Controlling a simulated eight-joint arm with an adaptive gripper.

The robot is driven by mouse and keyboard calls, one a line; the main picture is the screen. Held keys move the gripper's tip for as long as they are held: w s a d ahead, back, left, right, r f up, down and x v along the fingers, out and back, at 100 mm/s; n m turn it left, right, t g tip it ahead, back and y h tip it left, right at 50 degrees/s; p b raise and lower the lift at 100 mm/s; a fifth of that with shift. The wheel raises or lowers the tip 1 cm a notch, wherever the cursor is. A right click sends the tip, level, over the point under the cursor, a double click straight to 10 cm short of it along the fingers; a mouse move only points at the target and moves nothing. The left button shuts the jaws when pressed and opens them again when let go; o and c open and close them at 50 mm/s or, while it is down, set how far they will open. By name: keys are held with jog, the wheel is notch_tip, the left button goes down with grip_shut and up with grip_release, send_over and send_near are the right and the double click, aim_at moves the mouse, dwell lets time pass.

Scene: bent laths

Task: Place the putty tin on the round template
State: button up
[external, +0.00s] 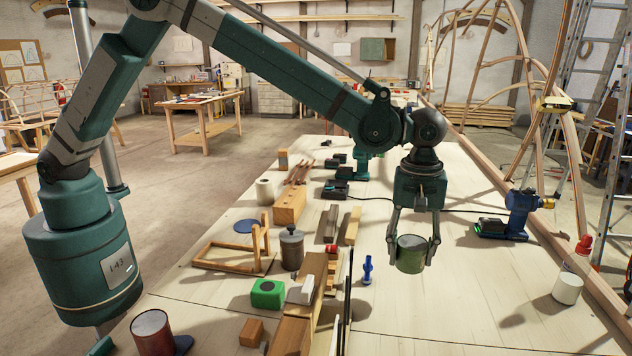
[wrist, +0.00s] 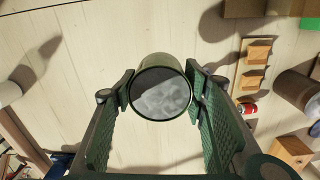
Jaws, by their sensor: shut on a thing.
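The putty tin, a green cylinder with a grey top (external: 411,254), is held upright between the fingers of my gripper (external: 412,243). In the wrist view the tin (wrist: 161,88) sits between both finger pads, its grey round face toward the camera. My gripper is shut on it, above the right half of the bench. A flat blue disc (external: 249,226), which looks like the round template, lies on the bench to the left, behind a small wooden frame. A second dark blue flat piece (external: 183,344) shows beside a dark red tin at the front left; its shape is partly hidden.

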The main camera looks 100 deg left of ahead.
jog(key=s+a+r, duration=0.3)
jog(key=s+a, duration=1.7)
jog(key=s, duration=0.4)
jog(key=s+a+f, duration=0.1)
jog(key=s+a, duration=0.2)
jog(key=s, duration=1.2)
jog(key=s+a+f+b, duration=0.1)
jog(key=s+a, duration=0.2)
jog(key=s, duration=1.2)
jog(key=shift+m+b, duration=0.3)
jog(key=shift+f, duration=0.25)
jog(key=shift+f, duration=2.8)
jog(key=shift+f+b, duration=0.15)
jog(key=shift+b, duration=0.15)
